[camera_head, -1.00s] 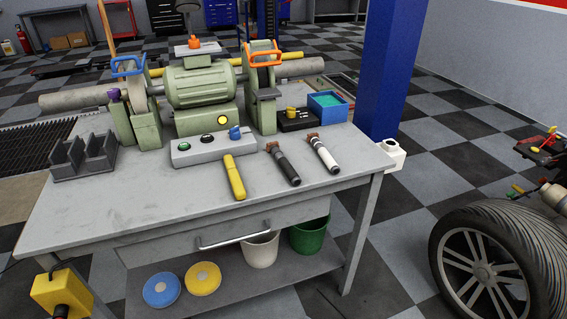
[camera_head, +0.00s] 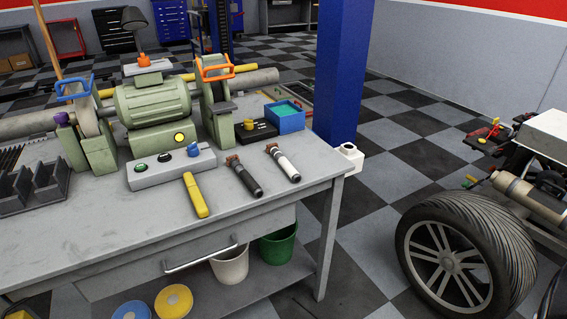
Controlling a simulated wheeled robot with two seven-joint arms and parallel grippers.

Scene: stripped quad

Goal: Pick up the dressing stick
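On the grey workbench (camera_head: 110,222), in front of the green bench grinder (camera_head: 152,98), lie three stick-shaped items. One is a plain yellow bar (camera_head: 195,195). To its right are a black-handled tool (camera_head: 244,176) and a white-handled tool (camera_head: 283,163), both with brownish heads. The frames do not label which is the dressing stick. All three lie apart from each other near the bench's front right part. Neither of my grippers is in view.
A grey switch box (camera_head: 170,170) stands behind the yellow bar. A blue tray (camera_head: 286,117) sits at the back right, and a dark grey slotted holder (camera_head: 35,188) at the left. A blue column (camera_head: 340,75) and the quad's wheel (camera_head: 465,255) stand to the right.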

